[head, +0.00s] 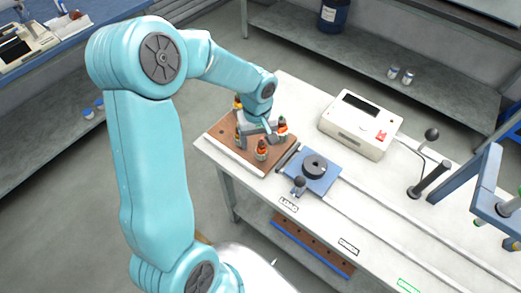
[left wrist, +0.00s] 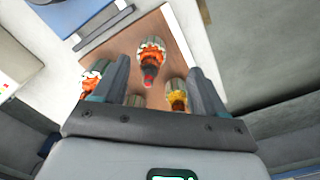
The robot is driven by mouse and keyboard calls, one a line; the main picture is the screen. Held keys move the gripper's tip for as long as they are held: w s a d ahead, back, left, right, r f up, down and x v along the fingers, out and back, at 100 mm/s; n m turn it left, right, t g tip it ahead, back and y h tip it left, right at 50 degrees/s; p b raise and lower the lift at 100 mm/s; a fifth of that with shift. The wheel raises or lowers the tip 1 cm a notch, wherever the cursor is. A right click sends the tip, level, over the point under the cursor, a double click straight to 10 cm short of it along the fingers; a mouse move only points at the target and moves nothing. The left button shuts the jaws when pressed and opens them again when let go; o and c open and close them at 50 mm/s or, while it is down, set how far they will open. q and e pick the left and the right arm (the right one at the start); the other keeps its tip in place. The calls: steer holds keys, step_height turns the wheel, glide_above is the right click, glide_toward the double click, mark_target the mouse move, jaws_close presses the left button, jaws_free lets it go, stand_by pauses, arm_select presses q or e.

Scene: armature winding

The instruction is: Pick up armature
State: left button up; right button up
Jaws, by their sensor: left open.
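Several armatures with orange windings and grey cores stand on a brown board (head: 281,161) at the left end of the bench. One armature (head: 282,128) stands right of my left gripper (head: 262,132), and another (head: 262,151) stands in front of it. My left gripper points down over the board, open. Another (left wrist: 95,78) is by the left finger and a yellower one (left wrist: 176,95) near the right finger. Contact cannot be told.
A blue plate fixture (head: 322,181) with a dark round part is right of the board. A white meter box (head: 361,124) stands behind it. A blue frame (head: 487,185) rises at the right. Bench space in front is mostly clear.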

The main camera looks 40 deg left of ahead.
mark_target(262, 147)
arm_select(q)
steer(key=f, duration=0.3)
steer(key=w+d+f, duration=0.1)
steer(key=shift+f+p, duration=0.15)
steer(key=shift+p, duration=0.25)
steer(key=shift+s+a+f, duration=0.15)
steer(key=shift+a+f, duration=0.1)
steer(key=shift+f, duration=0.1)
steer(key=shift+d, duration=0.15)
steer(key=shift+c, duration=0.4)
steer(key=shift+w, duration=0.2)
steer(key=c, duration=0.5)
steer(key=shift+s, duration=0.15)
steer(key=c, duration=0.7)
steer(key=shift+r, duration=0.1)
